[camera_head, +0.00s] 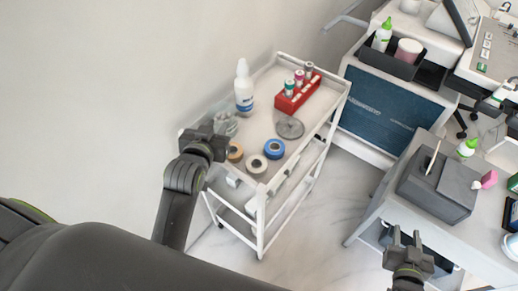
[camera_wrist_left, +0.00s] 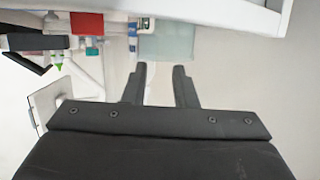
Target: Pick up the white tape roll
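The white tape roll (camera_head: 249,167) lies flat on the top shelf of the white trolley (camera_head: 262,118), near its front edge. A tan tape roll (camera_head: 234,158) is on its left and a blue one (camera_head: 280,153) on its right. My left gripper (camera_head: 213,132) is at the left edge of the trolley top, left of the rolls and apart from the white one. In the left wrist view its fingers (camera_wrist_left: 160,75) are apart with nothing between them; no tape roll shows there. My right gripper (camera_head: 405,237) is far to the right, by the desk, fingers apart and empty.
On the trolley stand a white bottle (camera_head: 243,88), a red rack (camera_head: 297,94) with small tubes, a clear round dish (camera_head: 289,127) and a clear container (camera_head: 225,123). A desk with a grey box (camera_head: 438,185) stands right. Open floor (camera_head: 325,215) lies between.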

